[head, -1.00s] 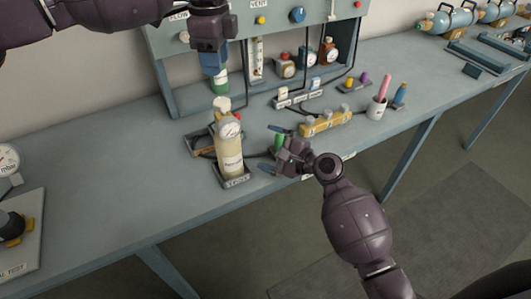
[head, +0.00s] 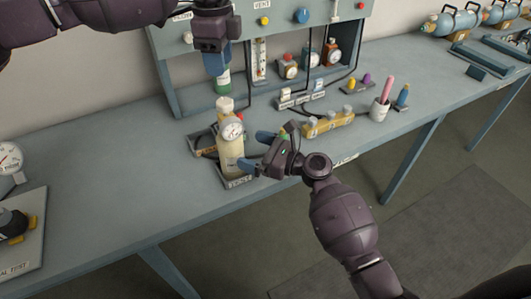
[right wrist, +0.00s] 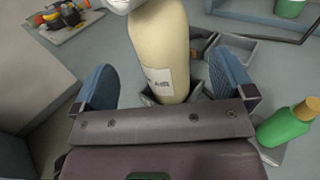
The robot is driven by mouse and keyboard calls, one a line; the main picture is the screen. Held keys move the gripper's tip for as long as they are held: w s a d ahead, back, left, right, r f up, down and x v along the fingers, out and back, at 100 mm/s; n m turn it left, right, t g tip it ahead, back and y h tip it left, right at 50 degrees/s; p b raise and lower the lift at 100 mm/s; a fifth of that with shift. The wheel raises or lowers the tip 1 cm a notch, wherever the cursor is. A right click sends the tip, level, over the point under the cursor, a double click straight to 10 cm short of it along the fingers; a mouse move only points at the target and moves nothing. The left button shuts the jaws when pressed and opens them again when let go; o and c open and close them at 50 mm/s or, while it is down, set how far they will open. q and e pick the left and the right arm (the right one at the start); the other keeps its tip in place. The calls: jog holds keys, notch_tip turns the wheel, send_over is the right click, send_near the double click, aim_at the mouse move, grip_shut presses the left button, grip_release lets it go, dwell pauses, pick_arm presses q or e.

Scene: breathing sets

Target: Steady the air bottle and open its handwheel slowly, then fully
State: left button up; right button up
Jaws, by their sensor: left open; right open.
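The cream air bottle (head: 229,148) stands upright in a grey holder at the front of the bench. A round white gauge (head: 232,131) is on its upper front, and a pale handwheel (head: 225,104) is on top. My right gripper (head: 256,150) is open just right of the bottle. In the right wrist view the bottle (right wrist: 163,50) stands between or just beyond the blue fingers (right wrist: 168,88); I cannot tell whether they touch it.
A panel (head: 166,60) with gauges and hoses stands behind. A green bottle (right wrist: 288,124) is close beside my right gripper.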

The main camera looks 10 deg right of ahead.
aim_at(230, 142)
jog(key=x, duration=0.7)
jog(key=shift+w+a, duration=0.1)
